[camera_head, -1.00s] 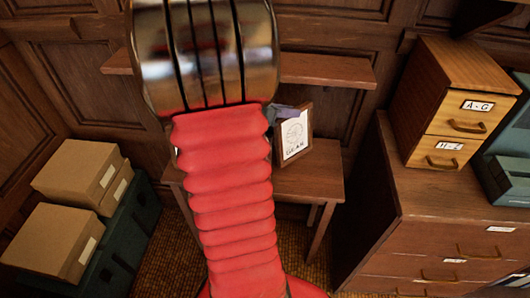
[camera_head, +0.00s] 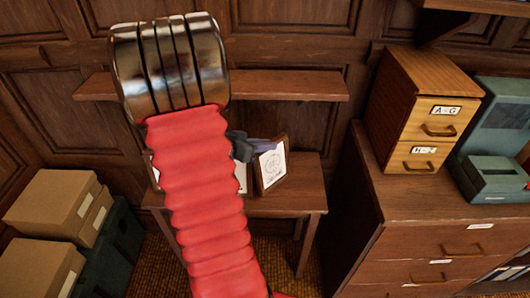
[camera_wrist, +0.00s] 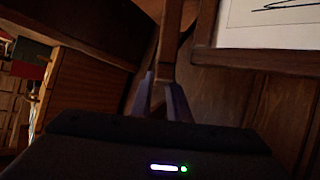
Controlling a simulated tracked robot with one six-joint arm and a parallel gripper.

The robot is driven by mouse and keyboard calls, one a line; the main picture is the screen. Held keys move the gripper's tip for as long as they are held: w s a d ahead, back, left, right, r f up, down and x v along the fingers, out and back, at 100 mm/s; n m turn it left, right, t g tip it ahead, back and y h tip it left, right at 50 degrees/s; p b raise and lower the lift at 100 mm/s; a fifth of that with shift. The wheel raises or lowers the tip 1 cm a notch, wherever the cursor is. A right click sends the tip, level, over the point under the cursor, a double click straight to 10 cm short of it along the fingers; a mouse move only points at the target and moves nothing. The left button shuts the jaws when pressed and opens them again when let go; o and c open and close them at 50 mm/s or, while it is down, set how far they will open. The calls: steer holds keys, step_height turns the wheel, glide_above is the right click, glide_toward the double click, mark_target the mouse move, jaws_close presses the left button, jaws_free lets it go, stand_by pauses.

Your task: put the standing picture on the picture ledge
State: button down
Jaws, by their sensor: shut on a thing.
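The framed picture (camera_head: 272,168), white with a line drawing in a dark wooden frame, is upright and slightly tilted in the head view. My gripper (camera_head: 258,146) is shut on its upper left edge. In the wrist view my fingers (camera_wrist: 166,98) close on a narrow dark wooden piece (camera_wrist: 169,45), apparently the frame seen edge-on. I cannot tell whether the held picture touches the small table (camera_head: 297,201). The picture ledge (camera_head: 290,85) is on the wall above and behind; its visible right part is bare. My arm hides its middle.
Another white picture (camera_head: 241,178) shows partly behind my arm; a framed picture (camera_wrist: 265,25) fills the wrist view's upper right. A wooden card cabinet (camera_head: 420,112) stands on a drawer chest (camera_head: 425,205) at right. Cardboard boxes (camera_head: 52,203) are at left.

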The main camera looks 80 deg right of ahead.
steer(key=shift+f, duration=1.45)
steer(key=c, duration=1.7)
jaws_free()
steer(key=shift+w+a+r, duration=0.1)
steer(key=shift+r, duration=0.1)
steer(key=v, duration=1.1)
steer(key=shift+w+a+r, duration=0.15)
steer(key=shift+a+r, duration=0.05)
steer(key=shift+a, duration=0.05)
